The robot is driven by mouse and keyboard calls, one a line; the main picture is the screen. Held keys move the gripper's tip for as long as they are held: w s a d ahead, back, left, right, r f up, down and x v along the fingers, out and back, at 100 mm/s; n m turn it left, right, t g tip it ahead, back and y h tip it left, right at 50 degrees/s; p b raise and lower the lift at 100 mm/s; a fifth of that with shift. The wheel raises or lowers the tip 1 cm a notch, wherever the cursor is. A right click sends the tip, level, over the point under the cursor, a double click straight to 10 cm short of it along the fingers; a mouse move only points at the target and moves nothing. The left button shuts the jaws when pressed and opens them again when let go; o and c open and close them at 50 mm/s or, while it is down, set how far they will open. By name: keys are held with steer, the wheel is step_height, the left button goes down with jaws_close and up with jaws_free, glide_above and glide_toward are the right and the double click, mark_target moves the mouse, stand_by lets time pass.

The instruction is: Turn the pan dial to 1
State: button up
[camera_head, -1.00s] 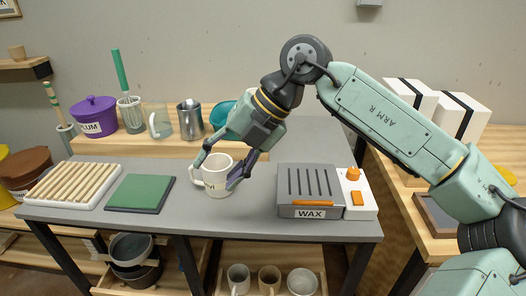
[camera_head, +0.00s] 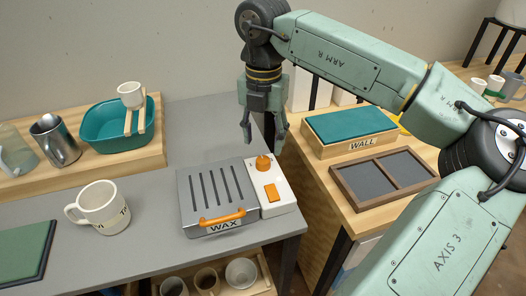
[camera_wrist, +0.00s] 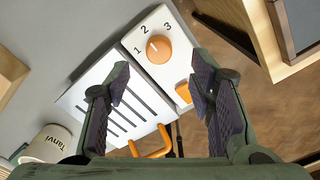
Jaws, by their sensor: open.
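The grey wax pan (camera_head: 217,192), labelled WAX, sits on the grey table with a white control panel (camera_head: 270,186) on its right. The orange pan dial (camera_head: 263,163) stands near the back of that panel. In the wrist view the dial (camera_wrist: 158,48) has the numbers 1, 2 and 3 printed around its upper left side. A pale mark shows on the dial's left part; I cannot tell exactly which number it faces. My gripper (camera_head: 264,139) points down above the dial, open and empty. In the wrist view its fingers (camera_wrist: 162,82) are spread, apart from the dial.
An orange switch (camera_head: 272,193) sits in front of the dial, and an orange handle (camera_head: 222,216) on the pan's front. A white mug (camera_head: 102,207) stands left of the pan. A wooden bench with a teal-topped WALL block (camera_head: 350,131) is at right.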

mark_target(263, 159)
step_height(263, 159, down, 6)
steer(key=shift+f+p, duration=0.15)
steer(key=shift+p, duration=0.3)
steer(key=c, duration=1.2)
